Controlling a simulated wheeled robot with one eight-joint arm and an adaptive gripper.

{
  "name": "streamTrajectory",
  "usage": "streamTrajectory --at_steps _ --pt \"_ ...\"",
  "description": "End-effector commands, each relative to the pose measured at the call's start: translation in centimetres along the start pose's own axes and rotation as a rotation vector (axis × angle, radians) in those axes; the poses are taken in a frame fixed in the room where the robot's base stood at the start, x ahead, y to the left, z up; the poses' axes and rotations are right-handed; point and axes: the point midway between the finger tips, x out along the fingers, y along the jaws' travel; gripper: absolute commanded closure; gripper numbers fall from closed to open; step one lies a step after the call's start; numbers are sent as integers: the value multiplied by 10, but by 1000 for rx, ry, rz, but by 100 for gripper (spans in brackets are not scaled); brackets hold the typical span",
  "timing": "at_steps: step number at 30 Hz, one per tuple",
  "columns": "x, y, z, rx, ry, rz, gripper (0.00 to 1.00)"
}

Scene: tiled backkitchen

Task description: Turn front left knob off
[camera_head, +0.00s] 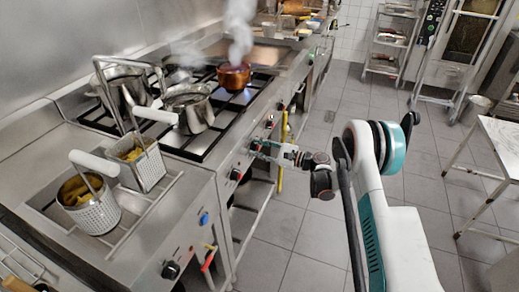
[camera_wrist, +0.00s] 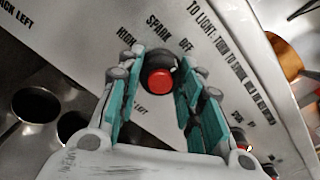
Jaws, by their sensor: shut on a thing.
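In the wrist view, a round dark knob with a red centre (camera_wrist: 160,79) sits on the pale control panel. Labels reading HIGH, SPARK and OFF are printed around it. My gripper (camera_wrist: 158,72) has its teal fingers on both sides of this knob and is shut on it. In the head view, my gripper (camera_head: 255,150) is at the stove's front panel and hides the knob it holds. The knob's pointer mark cannot be made out, so I cannot tell its setting.
Another knob (camera_head: 236,174) is nearer on the panel. A steaming copper pot (camera_head: 234,77) and a steel pot (camera_head: 190,108) stand on the stove. Fryer baskets (camera_head: 140,163) are at the left. A yellow bar (camera_head: 282,150) hangs beyond my gripper.

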Motion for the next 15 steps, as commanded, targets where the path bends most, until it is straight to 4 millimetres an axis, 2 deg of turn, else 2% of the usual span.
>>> streamTrajectory --at_steps 6,7,9,15 --pt "-1 0 -1 0 2 0 90" --pt "-1 0 -1 0 2 0 60" --pt "-1 0 -1 0 2 0 46" --pt "0 0 0 0 1 0 46"
